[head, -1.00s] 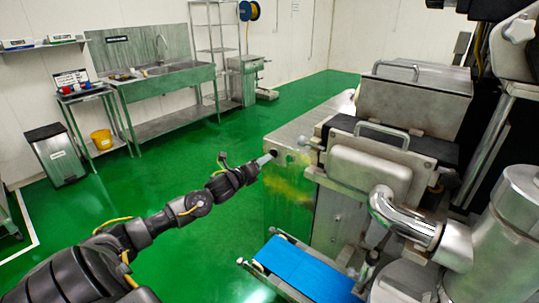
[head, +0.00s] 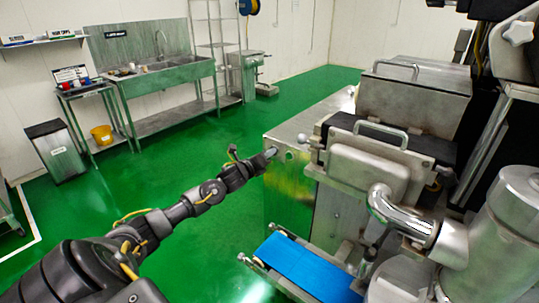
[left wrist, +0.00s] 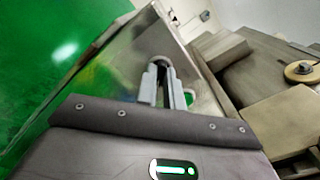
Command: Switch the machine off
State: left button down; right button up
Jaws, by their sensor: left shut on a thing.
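The encrusting machine (head: 318,207) is a large steel machine on the right in the head view, with a blue belt (head: 305,270) low at its front. Its flat side panel fills the middle of the left wrist view (left wrist: 125,65). My left gripper (head: 271,152) reaches the upper part of this panel, close to its top edge. In the left wrist view its two grey fingers (left wrist: 166,82) are close together against the panel, shut on a small knob. The fingers hide the knob almost completely, so its setting cannot be seen. My right gripper is in neither view.
A round grey ball-shaped part (head: 302,138) sits on the machine's top edge, right of my left gripper. A steel sink table (head: 165,80), a small side table (head: 88,92) and a bin (head: 56,150) stand far back. The green floor between is clear.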

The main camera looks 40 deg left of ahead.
pick_arm(q)
jog(key=shift+d, duration=0.1)
jog(key=shift+n, duration=0.3)
jog(key=n+p, duration=0.3)
jog(key=n, duration=1.4)
jog(key=shift+f, duration=0.1)
jog(key=shift+n, duration=0.3)
dwell(0.3)
jog(key=c, duration=1.5)
grip_release()
